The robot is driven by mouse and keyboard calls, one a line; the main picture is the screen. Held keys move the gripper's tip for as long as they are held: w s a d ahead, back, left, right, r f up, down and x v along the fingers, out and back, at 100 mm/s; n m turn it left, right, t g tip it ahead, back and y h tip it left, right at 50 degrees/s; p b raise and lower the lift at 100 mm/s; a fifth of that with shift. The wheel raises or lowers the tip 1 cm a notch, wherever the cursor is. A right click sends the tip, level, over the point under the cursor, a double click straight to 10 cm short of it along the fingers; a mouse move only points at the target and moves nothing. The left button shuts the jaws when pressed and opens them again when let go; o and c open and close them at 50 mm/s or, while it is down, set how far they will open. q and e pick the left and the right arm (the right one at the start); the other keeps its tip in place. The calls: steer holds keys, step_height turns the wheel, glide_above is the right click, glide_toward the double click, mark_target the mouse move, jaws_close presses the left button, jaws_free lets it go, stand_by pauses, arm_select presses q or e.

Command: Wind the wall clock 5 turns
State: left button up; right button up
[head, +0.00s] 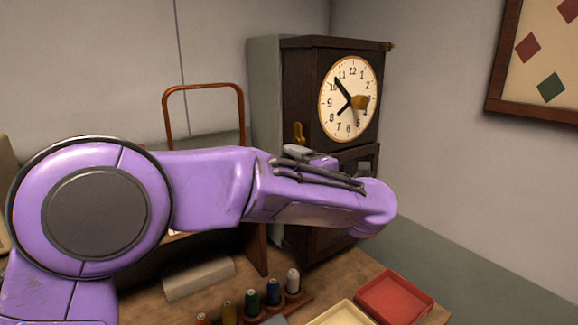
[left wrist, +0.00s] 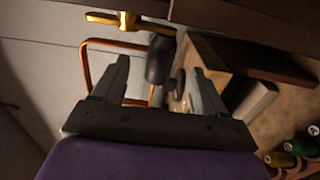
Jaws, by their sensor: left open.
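The wall clock (head: 331,85) has a dark wooden case and a white dial. A brass piece (head: 360,102) sits on the dial. Another brass piece (head: 299,132) shows at the case's lower left side. In the left wrist view, a brass bar (left wrist: 105,18) with a dark knob (left wrist: 160,62) lies ahead; it looks like a crank. My left gripper (left wrist: 160,68) is open, and the knob appears between or just beyond its fingertips; contact is not clear. In the head view, my left arm crosses in front of the clock's lower part and mostly hides the gripper. My right gripper is not in view.
A copper-coloured frame (head: 204,88) stands left of the clock. Several thread spools (head: 252,300), a red tray (head: 395,297) and a cream tray (head: 342,315) are on the wooden bench in front. A framed panel (head: 540,62) hangs on the right wall.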

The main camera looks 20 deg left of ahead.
arm_select(q)
steer(key=v, duration=0.7)
steer(key=shift+p, duration=0.4)
steer(key=shift+a, duration=0.1)
